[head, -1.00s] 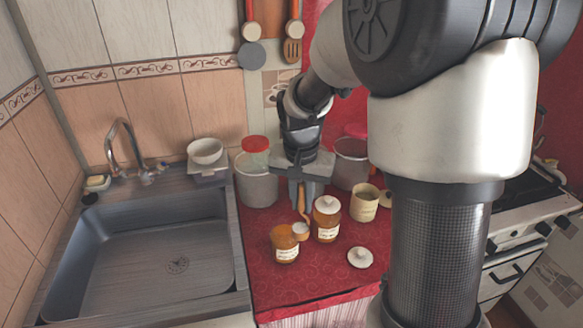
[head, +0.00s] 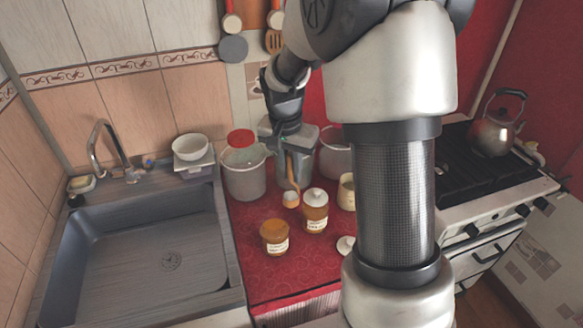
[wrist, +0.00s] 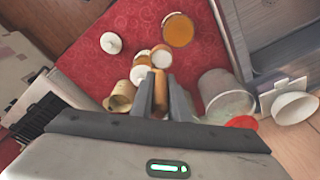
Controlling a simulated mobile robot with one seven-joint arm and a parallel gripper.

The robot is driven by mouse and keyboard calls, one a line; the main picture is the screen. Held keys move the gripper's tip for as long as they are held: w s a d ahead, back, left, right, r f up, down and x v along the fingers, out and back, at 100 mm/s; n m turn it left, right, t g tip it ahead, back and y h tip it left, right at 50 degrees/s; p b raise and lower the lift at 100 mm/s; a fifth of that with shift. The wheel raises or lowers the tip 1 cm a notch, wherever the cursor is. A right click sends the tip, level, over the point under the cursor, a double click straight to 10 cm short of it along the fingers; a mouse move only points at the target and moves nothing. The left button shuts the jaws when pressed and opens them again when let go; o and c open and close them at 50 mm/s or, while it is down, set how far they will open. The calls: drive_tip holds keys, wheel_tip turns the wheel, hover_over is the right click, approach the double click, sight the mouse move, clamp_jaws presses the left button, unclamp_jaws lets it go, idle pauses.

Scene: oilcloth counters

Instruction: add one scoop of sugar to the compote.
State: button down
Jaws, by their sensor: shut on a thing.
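My gripper (head: 291,168) is shut on the wooden handle of a scoop (head: 291,199). The handle also shows between the fingers in the wrist view (wrist: 160,92). The scoop's bowl hangs below the fingers, behind the amber jars, and looks pale inside; I cannot tell what it holds. An open amber jar (head: 275,239) stands nearest the front, with orange contents in the wrist view (wrist: 178,30). A second amber jar (head: 315,212) wears a white lid. An open beige canister (head: 347,193) stands to its right, partly hidden by my arm. The labels are unreadable.
A loose white lid (head: 345,245) lies on the red cloth (head: 253,280), partly behind my arm. Grey buckets (head: 244,182) stand at the back, near a red lid (head: 240,138). The sink (head: 150,255) is left, the stove (head: 460,175) right. Cloth is clear in front of the jars.

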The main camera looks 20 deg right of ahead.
drive_tip(key=shift+h, duration=0.6)
drive_tip(key=a+f+b, duration=0.3)
drive_tip(key=shift+f+b, duration=0.2)
drive_tip(key=shift+b, duration=0.1)
drive_tip(key=shift+a+f+h+b, duration=0.4)
drive_tip(key=shift+a+f+b, duration=0.25)
drive_tip(key=shift+a+b, duration=0.1)
drive_tip(key=a+h+b, duration=0.2)
drive_tip(key=h+b, duration=0.1)
drive_tip(key=shift+a+b, duration=0.25)
drive_tip(key=shift+b, duration=0.15)
